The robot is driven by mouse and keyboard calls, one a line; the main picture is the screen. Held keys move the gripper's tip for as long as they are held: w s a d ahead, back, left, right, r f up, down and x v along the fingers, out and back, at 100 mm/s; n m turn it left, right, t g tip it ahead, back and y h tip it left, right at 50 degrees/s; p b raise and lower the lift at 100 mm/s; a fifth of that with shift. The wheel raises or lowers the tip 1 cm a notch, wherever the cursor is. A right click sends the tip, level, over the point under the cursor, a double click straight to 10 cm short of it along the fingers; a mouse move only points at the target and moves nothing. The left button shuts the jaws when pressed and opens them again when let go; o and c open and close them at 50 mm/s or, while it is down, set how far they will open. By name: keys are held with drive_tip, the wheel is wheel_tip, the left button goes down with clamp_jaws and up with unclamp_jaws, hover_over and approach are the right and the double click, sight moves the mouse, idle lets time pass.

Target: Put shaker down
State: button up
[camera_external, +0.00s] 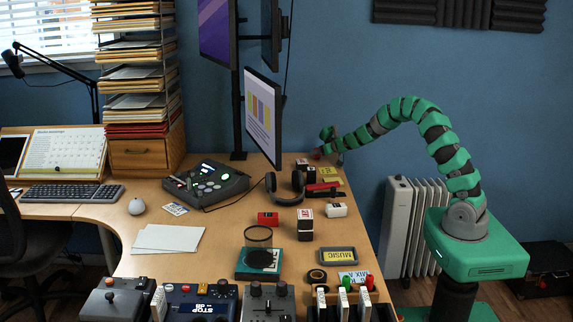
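My gripper (324,147) is at the end of the green arm, low over the far right part of the desk (225,225). It points down and to the left. A small reddish patch shows at its tip; I cannot tell whether this is a held thing or part of the gripper. The fingers are too small to show whether they are open or shut. I cannot make out the shaker for sure anywhere in this view.
A monitor (262,115) rises to the left. Devices crowd the front edge.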

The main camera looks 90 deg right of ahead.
drive_tip(key=p+v, duration=0.2)
drive_tip(key=v, duration=1)
drive_tip(key=shift+a, duration=0.1)
drive_tip(key=w+a+r+n+t+y, duration=0.2)
drive_tip(key=w+a+r, duration=0.6)
drive_tip(key=a+r, duration=0.5)
drive_tip(key=w+a+r+n+t+y, duration=0.1)
drive_tip(key=w+a+r+n+t, duration=0.15)
drive_tip(key=w+a+r, duration=0.95)
drive_tip(key=s+a+r+n+y, duration=0.1)
drive_tip(key=s+a+r, duration=0.1)
drive_tip(key=a+r, duration=0.55)
drive_tip(key=s+a+r+n+y, duration=0.1)
drive_tip(key=s+a+r+y, duration=0.15)
drive_tip(key=a+r, duration=0.55)
drive_tip(key=s+a+r+n+t+y, duration=0.1)
drive_tip(key=s+a+r+n+y, duration=0.1)
drive_tip(key=s+a+r, duration=0.8)
drive_tip(key=a+r, duration=0.2)
drive_tip(key=a, duration=0.3)
drive_tip(key=shift+s+a+r+t, duration=0.15)
drive_tip(key=shift+a+r+t, duration=0.15)
drive_tip(key=shift+t, duration=0.05)
